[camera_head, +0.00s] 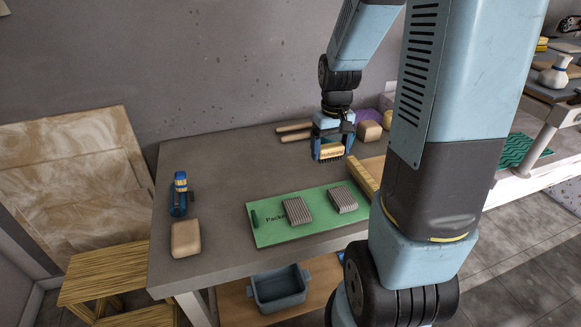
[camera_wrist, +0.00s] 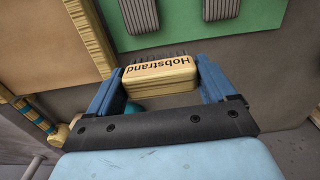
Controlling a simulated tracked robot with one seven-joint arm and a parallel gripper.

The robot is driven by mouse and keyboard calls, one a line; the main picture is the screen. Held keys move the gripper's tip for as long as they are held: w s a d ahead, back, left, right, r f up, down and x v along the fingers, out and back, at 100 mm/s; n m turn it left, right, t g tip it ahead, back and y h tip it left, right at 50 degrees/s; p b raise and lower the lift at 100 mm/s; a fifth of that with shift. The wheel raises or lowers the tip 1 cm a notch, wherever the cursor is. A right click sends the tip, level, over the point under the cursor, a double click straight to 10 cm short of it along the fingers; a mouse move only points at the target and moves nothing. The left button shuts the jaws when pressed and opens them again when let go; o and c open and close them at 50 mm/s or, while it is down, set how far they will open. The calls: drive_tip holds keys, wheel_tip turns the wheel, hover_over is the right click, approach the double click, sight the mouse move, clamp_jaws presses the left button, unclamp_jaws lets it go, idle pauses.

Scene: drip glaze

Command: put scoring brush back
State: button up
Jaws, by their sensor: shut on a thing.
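The scoring brush (camera_head: 331,152) is a pale wooden block lettered "Hobstrand", with dark bristles. My gripper (camera_head: 333,146) is shut on it and holds it above the back part of the grey table. In the wrist view the brush (camera_wrist: 160,75) sits between the two blue fingers of my gripper (camera_wrist: 158,80), bristles pointing away from the wrist. A green mat (camera_head: 268,234) with printed lettering lies on the table in front of the gripper. Two grey ribbed blocks (camera_head: 297,211) (camera_head: 343,199) rest on it.
A blue bottle-like tool (camera_head: 180,197) and a tan block (camera_head: 186,239) stand at the table's left. Wooden rods (camera_head: 294,133) lie at the back. A wooden board (camera_wrist: 25,45) lies beside the mat, partly hidden by my arm. A grey bin (camera_head: 280,290) sits below.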

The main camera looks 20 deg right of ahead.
drive_tip(key=w+a+f, duration=0.2)
drive_tip(key=w+f, duration=0.1)
drive_tip(key=w+a+f, duration=0.2)
drive_tip(key=w+f, duration=0.1)
drive_tip(key=w, duration=0.1)
drive_tip(key=w+a+f, duration=0.3)
drive_tip(key=w, duration=0.1)
drive_tip(key=shift+f, duration=0.1)
drive_tip(key=shift+w+a+f, duration=0.2)
drive_tip(key=shift+f, duration=0.05)
wheel_tip(320, 180, down, 3)
drive_tip(key=shift+w+f, duration=0.1)
drive_tip(key=shift+f, duration=0.05)
drive_tip(key=o, duration=0.8)
drive_tip(key=shift+c, duration=0.2)
